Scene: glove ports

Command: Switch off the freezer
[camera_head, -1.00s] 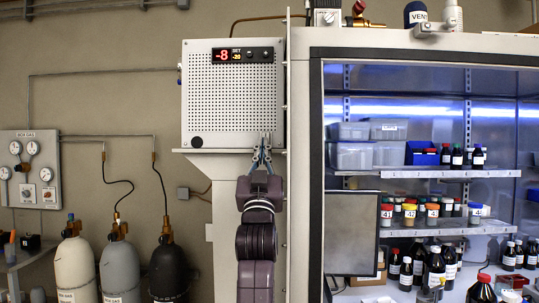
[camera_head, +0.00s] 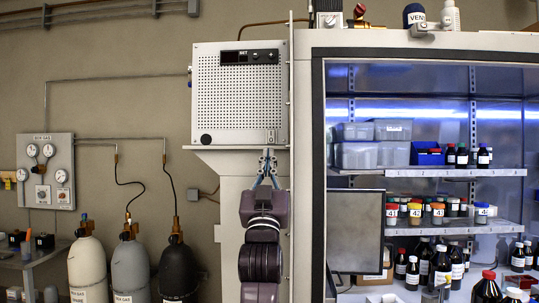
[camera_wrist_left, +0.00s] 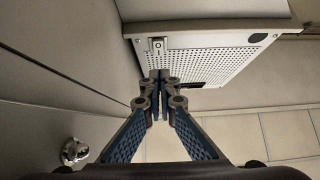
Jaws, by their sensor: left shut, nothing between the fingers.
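The freezer's control unit is a white perforated box (camera_head: 238,105) high on the wall, left of the glass-fronted cabinet. Its display (camera_head: 235,57) is dark and shows no digits. My right gripper is out of view.
The cabinet (camera_head: 308,180) stands close on the right, with bottles and boxes on its shelves. Gas cylinders (camera_head: 130,270) stand at the lower left under a gauge panel (camera_head: 46,170). A round metal knob (camera_wrist_left: 75,152) is at the wrist view's lower left.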

